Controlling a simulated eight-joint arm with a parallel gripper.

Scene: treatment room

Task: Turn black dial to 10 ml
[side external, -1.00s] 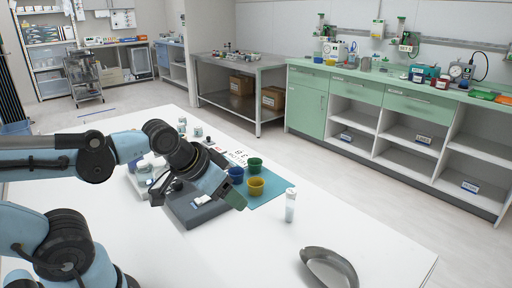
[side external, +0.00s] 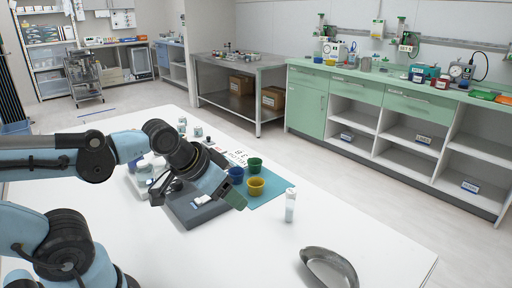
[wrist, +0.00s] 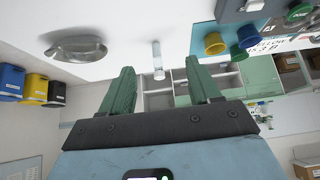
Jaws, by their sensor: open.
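My gripper (side external: 236,198) is open and empty, its green fingers above the table's middle; both fingers show in the wrist view (wrist: 157,80). A grey device (side external: 188,212) sits on the white table below and left of the gripper, partly hidden by my wrist. The device also shows at the top right edge of the wrist view (wrist: 230,11), cut off by the frame. I cannot clearly make out the black dial or its setting; my wrist covers part of that area in the side view. The gripper is apart from the device.
A blue mat (side external: 268,199) holds a yellow cup (side external: 255,187), a green cup (side external: 254,164) and a blue cup (side external: 235,175). A clear vial (side external: 290,207) stands right of the mat. A metal kidney dish (side external: 328,268) lies near the front edge. The table between is clear.

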